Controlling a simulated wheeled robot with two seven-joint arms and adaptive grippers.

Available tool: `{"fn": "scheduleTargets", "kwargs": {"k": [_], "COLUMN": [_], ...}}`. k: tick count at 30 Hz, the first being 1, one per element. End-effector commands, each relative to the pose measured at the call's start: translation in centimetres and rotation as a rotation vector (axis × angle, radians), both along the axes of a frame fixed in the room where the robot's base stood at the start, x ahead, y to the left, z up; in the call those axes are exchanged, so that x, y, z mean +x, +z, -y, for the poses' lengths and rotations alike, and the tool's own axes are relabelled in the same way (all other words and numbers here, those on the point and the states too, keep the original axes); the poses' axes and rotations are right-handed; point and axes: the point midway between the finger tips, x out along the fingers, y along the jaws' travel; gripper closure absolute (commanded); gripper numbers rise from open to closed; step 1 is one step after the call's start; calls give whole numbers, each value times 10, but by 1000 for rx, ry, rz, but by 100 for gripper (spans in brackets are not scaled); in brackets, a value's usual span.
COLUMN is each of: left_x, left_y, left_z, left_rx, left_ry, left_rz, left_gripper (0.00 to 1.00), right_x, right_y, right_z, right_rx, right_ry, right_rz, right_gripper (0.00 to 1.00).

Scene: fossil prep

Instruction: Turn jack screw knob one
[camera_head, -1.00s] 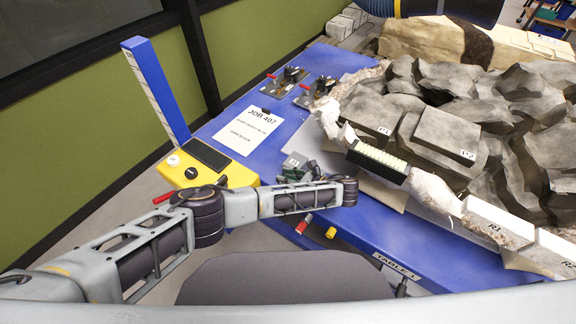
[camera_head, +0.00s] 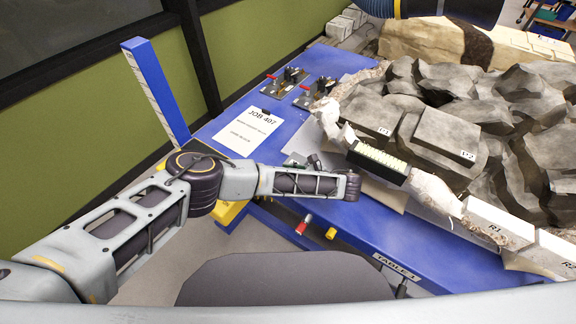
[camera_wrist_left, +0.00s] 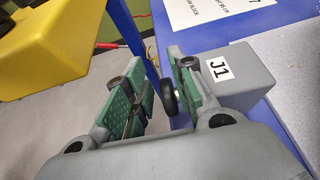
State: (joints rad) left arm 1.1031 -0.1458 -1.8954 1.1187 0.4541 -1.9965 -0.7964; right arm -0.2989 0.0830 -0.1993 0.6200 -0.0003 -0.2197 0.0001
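The jack block labelled J1 (camera_wrist_left: 240,78) is a grey block at the right in the left wrist view. A small black knob (camera_wrist_left: 170,97) shows beside it, between the green-padded fingers of my left gripper (camera_wrist_left: 157,72). The knob lies close to the right finger pad, and a clear gap separates it from the left pad. I cannot tell whether the right pad touches it. My left gripper is open. In the head view my left forearm covers most of the gripper and the jack. My right gripper is not in view.
The blue table (camera_head: 350,225) carries a JOB 407 sheet (camera_head: 247,131), toggle clamps (camera_head: 284,82) and large grey rocks (camera_head: 480,100). A yellow box (camera_wrist_left: 55,45) with a blue upright (camera_head: 155,90) stands left of the gripper. A black-framed strip (camera_head: 377,162) lies at the rock's edge.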

Motion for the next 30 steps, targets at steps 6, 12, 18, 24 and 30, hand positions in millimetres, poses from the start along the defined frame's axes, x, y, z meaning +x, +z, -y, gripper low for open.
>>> {"fn": "scheduleTargets", "kwargs": {"k": [6, 12, 18, 24, 30], "left_x": [1, 1, 1, 0, 0], "left_y": [13, 25, 36, 42, 43], "left_z": [0, 0, 0, -1, -1], "left_rx": [1, 2, 2, 2, 2], "left_ry": [-1, -1, -1, 0, 0], "left_rz": [2, 2, 1, 0, 0], "left_gripper": [75, 75, 75, 75, 75], "right_x": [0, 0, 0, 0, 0], "right_y": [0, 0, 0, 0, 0], "right_z": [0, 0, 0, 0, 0], "right_rx": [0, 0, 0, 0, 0], "right_ry": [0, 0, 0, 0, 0], "right_rz": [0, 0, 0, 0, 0], "right_gripper": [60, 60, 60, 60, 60]}}
